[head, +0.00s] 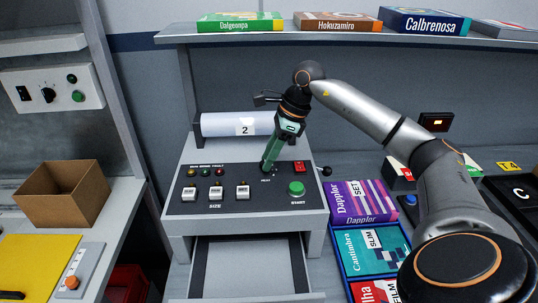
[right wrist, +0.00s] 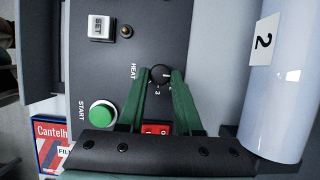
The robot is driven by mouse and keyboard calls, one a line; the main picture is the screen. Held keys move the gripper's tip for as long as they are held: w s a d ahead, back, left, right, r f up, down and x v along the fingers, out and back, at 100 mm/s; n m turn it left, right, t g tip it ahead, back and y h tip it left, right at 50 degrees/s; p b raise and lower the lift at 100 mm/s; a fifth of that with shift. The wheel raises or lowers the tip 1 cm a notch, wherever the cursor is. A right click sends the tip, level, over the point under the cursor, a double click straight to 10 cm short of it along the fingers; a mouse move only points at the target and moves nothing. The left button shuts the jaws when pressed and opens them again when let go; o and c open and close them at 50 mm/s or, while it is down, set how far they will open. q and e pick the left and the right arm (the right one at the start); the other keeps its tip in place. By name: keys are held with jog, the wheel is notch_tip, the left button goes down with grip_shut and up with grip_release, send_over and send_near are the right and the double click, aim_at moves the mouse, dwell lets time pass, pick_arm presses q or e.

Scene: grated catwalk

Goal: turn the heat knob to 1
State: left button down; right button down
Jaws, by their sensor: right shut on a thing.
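The heat knob (right wrist: 160,73) is a small round black knob on the dark control panel (head: 240,203), beside the printed word HEAT. In the right wrist view a figure 3 shows next to it, and a short pale mark shows on its face; I cannot tell which number the mark points to. My right gripper (head: 267,166) reaches down from above, and its green fingers (right wrist: 160,84) are shut on the knob from both sides. In the head view the fingertips hide the knob. My left gripper is not in view.
A green START button (head: 296,188) and a red switch (head: 298,167) sit close right of the fingers. White push buttons (head: 216,192) and small lamps are to the left. A white roll marked 2 (head: 225,125) lies behind. Boxes (head: 362,201) stand right of the machine.

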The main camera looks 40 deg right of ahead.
jog(key=c, duration=0.6)
grip_release()
jog(key=shift+r, duration=0.1)
jog(key=v, duration=1.2)
jog(key=shift+r, duration=0.15)
